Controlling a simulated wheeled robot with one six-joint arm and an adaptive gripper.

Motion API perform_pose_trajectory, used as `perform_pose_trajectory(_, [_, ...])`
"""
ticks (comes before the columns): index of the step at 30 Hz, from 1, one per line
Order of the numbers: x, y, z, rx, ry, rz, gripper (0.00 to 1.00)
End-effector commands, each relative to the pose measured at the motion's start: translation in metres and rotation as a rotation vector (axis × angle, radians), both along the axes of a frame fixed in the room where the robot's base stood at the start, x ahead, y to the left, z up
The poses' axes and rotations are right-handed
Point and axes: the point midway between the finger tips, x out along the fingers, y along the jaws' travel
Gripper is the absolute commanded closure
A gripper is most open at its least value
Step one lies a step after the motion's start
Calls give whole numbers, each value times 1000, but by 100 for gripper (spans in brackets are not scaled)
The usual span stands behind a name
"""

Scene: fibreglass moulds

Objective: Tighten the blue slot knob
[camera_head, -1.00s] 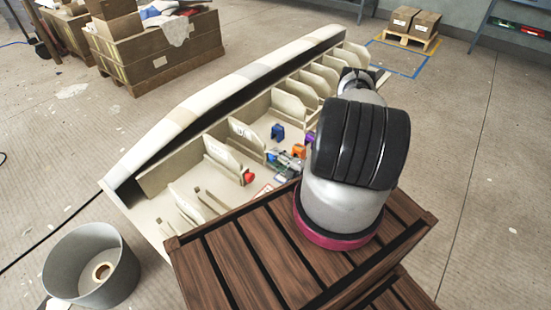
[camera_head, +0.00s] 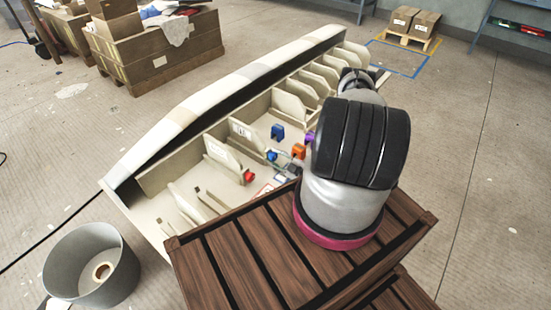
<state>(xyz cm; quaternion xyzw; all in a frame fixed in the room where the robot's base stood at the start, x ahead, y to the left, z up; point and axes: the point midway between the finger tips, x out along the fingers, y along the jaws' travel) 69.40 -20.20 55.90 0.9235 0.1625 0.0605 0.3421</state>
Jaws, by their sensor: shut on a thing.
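The blue slot knob (camera_head: 272,156) is a small blue piece at the front end of a pale divider in the long cream mould (camera_head: 163,208). My gripper (camera_head: 281,160) shows as small grey parts just right of the knob, shut on it. My arm's large black and white links hide the wrist and much of the gripper, so the exact finger contact is too small to make out.
A red knob (camera_head: 249,177) sits on the nearer divider. A blue clamp-like piece (camera_head: 277,132), an orange one (camera_head: 299,151) and a purple one (camera_head: 309,138) stand close by. The slatted wooden crate (camera_head: 232,262) borders the mould; a grey bin (camera_head: 75,258) stands at lower left.

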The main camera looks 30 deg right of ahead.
Motion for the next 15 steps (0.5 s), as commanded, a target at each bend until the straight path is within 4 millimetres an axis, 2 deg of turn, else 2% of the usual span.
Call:
perform_pose_trajectory(11, [-1,-1,-2,2,6,-2,88])
perform_pose_trajectory(12, [-1,-1,-1,2,6,-2,59])
perform_pose_trajectory(15, [0,0,-1,2,4,-3,42])
